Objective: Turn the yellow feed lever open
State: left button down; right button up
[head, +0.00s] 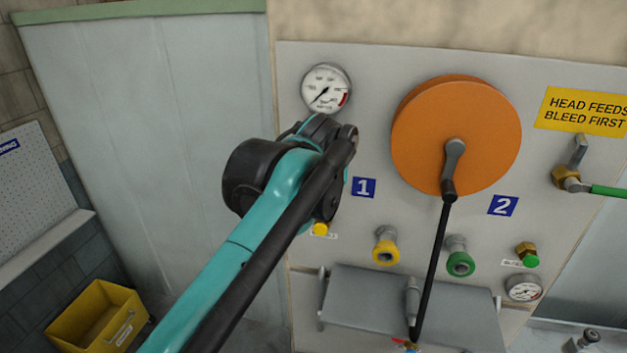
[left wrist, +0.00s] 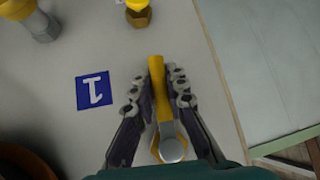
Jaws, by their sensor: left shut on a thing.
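The yellow feed lever (left wrist: 157,95) shows in the left wrist view, with its grey round pivot (left wrist: 173,150) on a brass-yellow fitting near the bottom. My left gripper (left wrist: 157,88) has one finger on each side of the lever and is shut on its yellow handle. In the head view my left arm's dark wrist (head: 290,170) covers the lever and the fingers. My right gripper shows in neither view.
A blue "1" label (head: 363,187) is right of my wrist. A gauge (head: 326,88) sits above. A yellow-capped fitting (head: 320,229), yellow port (head: 386,250) and green port (head: 460,262) project below.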

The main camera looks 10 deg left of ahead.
pick_arm(q)
jog(key=shift+d, duration=0.2)
jog(key=shift+f+h, duration=0.1)
jog(key=shift+h, duration=0.2)
jog(key=c, duration=1.5)
grip_release()
jog(key=v, duration=1.2)
jog(key=shift+d, duration=0.1)
jog(key=s+a+f+b, duration=0.2)
jog(key=s+f+b, duration=0.2)
jog(key=f+b, duration=0.9)
jog(key=s+a+f+m+g+h+b, duration=0.1)
jog(key=s+a+f+b, duration=0.2)
jog(key=f+b, duration=1)
jog(key=s+a+f+b, duration=0.3)
jog(key=f+b, duration=1.1)
jog(key=f, duration=3.5)
jog(key=shift+s+a+f+m+g, duration=0.2)
jog(key=shift+s+m+g, duration=0.15)
jog(key=shift+s, duration=0.75)
